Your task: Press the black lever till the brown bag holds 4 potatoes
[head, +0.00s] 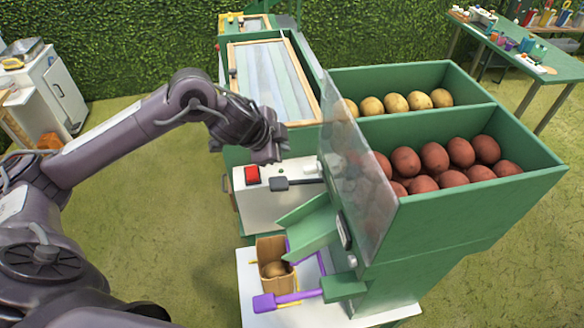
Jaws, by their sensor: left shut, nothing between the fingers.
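The black lever (296,183) sticks out to the left from the white panel on the front of the green machine. My left gripper (267,153) is shut and empty, above the lever's left end and apart from it as far as I can tell. The brown bag (268,246) stands open on a white platform below the green chute (306,226). At least one brown potato (276,269) shows inside it; the full count is hidden. My right gripper is not in view.
A red button (252,175) sits on the panel beside the lever. A purple handle (287,300) lies in front of the bag. A clear pane (357,165) stands before bins of yellow potatoes (395,102) and red potatoes (437,156). Grass lies open at left.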

